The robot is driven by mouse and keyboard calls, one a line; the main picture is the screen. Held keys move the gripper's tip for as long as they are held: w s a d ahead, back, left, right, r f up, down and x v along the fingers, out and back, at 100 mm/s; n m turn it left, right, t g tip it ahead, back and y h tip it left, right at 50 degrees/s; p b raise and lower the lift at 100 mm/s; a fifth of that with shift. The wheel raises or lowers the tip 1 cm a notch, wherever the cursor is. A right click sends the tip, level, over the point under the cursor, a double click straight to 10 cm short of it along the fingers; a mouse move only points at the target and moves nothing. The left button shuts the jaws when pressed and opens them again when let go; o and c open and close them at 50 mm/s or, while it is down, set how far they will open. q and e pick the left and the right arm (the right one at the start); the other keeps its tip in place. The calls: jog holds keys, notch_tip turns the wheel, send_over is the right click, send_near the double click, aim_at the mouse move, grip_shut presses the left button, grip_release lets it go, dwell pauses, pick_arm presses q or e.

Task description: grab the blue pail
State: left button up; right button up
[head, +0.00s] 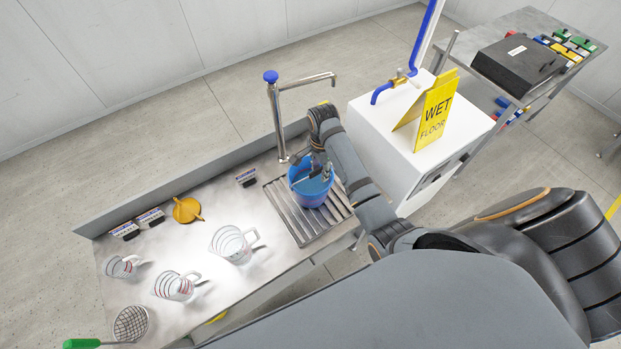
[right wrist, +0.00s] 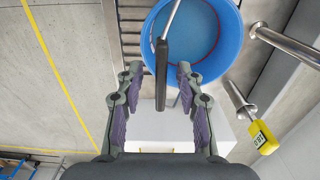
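The blue pail (head: 299,187) stands on the slatted drain grate of the steel counter, below the tap spout. In the right wrist view the pail (right wrist: 230,45) is at the top, with its round opening facing the camera. Its thin wire handle has a dark grip (right wrist: 162,82), which appears between my right gripper's fingers with gaps on both sides. My right gripper (right wrist: 159,70) is open and holds nothing. In the head view the right gripper (head: 316,166) is over the pail and hides part of its rim. My left gripper is not in view.
A steel tap (head: 274,110) with a blue knob rises behind the pail. Measuring jugs (head: 233,244), a yellow funnel (head: 187,210) and a strainer (head: 131,323) occupy the counter's left. A white cabinet (head: 405,135) to the right bears a yellow wet-floor sign (head: 435,110).

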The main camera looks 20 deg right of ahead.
jog(key=shift+w+d+f, duration=0.2)
jog(key=shift+w+f, duration=0.1)
jog(key=shift+w, duration=0.1)
jog(key=shift+a+r, duration=0.1)
jog(key=shift+a, duration=0.05)
jog(key=shift+c, duration=0.4)
jog(key=shift+s+a+r, duration=0.15)
jog(key=shift+s+a, duration=0.05)
jog(key=shift+s, duration=0.15)
jog(key=shift+c, duration=1.2)
jog(key=shift+s+a+r, duration=0.1)
jog(key=shift+s, duration=0.1)
jog(key=shift+c, duration=1.1)
grip_shut()
jog(key=shift+w+d, duration=0.15)
jog(key=shift+d, duration=0.05)
jog(key=shift+a, duration=0.1)
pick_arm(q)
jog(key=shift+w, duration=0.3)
